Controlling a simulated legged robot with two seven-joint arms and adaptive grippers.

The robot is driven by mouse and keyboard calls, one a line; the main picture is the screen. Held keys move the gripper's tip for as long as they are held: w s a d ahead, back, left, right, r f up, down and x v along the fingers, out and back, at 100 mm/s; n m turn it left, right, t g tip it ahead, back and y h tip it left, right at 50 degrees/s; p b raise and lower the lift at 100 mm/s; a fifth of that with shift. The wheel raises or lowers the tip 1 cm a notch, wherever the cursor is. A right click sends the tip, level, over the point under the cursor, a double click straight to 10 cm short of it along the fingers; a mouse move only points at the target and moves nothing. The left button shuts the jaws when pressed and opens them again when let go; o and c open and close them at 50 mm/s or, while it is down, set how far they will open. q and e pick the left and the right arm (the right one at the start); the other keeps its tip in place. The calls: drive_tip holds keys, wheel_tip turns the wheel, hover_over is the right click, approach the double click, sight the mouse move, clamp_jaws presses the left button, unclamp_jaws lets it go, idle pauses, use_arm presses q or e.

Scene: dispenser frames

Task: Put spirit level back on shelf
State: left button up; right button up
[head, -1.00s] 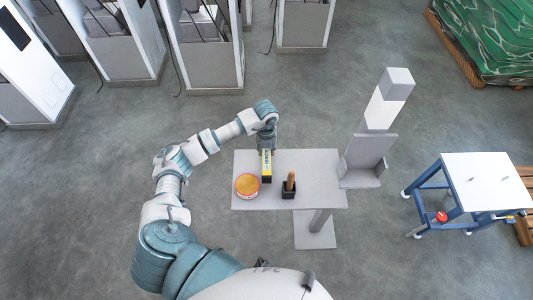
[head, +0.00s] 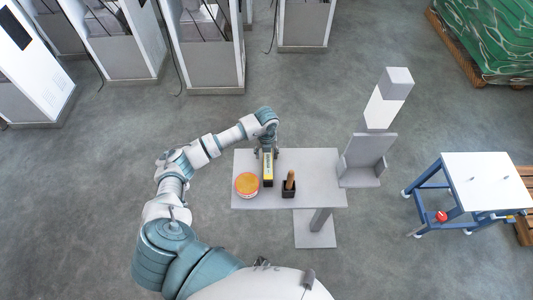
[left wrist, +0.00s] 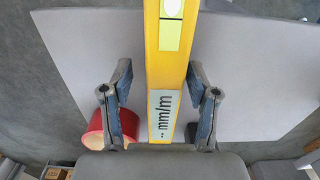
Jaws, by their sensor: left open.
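The yellow spirit level (head: 268,170) is on the grey shelf top (head: 320,175), between a red tub and a dark holder. Its label reading "mm/m" and a vial show in the left wrist view (left wrist: 165,105). My left gripper (head: 266,153) is at the far end of the level. In the left wrist view its two fingers (left wrist: 161,85) stand apart on either side of the level, with gaps visible between them and it. My right gripper is not in view.
The dark holder (head: 289,190) with a wooden handle stands to the right. A grey chair-like stand (head: 366,155) adjoins the shelf's right side. A blue-framed table (head: 485,180) is farther right.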

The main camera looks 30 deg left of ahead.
use_arm(q)
wheel_tip(320, 180, up, 12)
drive_tip(key=b, duration=0.1)
drive_tip(key=shift+d, duration=0.1)
idle(0.6)
